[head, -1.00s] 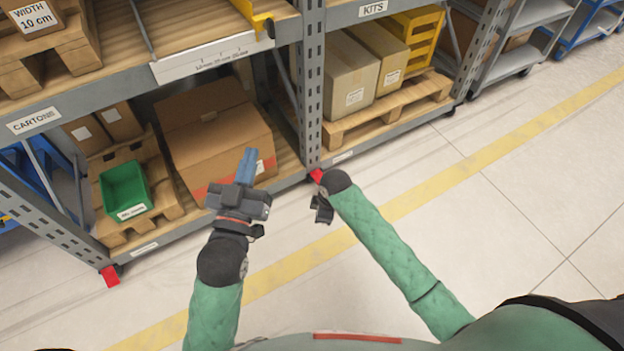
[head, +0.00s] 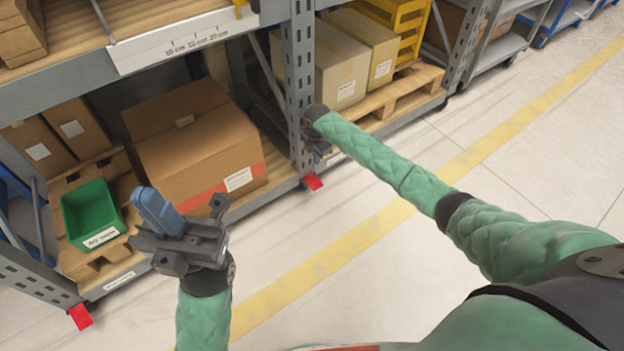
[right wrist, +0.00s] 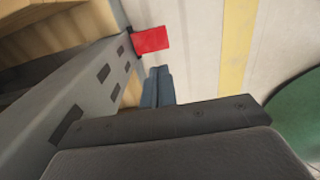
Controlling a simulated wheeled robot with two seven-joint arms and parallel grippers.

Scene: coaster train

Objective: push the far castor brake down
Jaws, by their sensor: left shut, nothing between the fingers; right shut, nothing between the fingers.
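Two red castor brake pedals stick out at the foot of the rack. The farther one (head: 313,182) is at the base of the middle post, tilted outward. The other red pedal (head: 80,316) is at the left post. My right gripper (head: 319,148) is beside the middle post, above the farther pedal, partly hidden by its own wrist. In the right wrist view its blue fingers (right wrist: 157,88) are together and empty, and the red pedal (right wrist: 150,40) shows just beyond their tips, apparently apart. My left gripper (head: 152,205) is shut and empty in front of the lower shelf.
The grey rack post (head: 300,85) stands close to my right gripper. A green bin (head: 92,213) and a large carton (head: 195,145) are on the lower shelf near my left gripper. The floor with its yellow stripe (head: 330,262) is clear in front.

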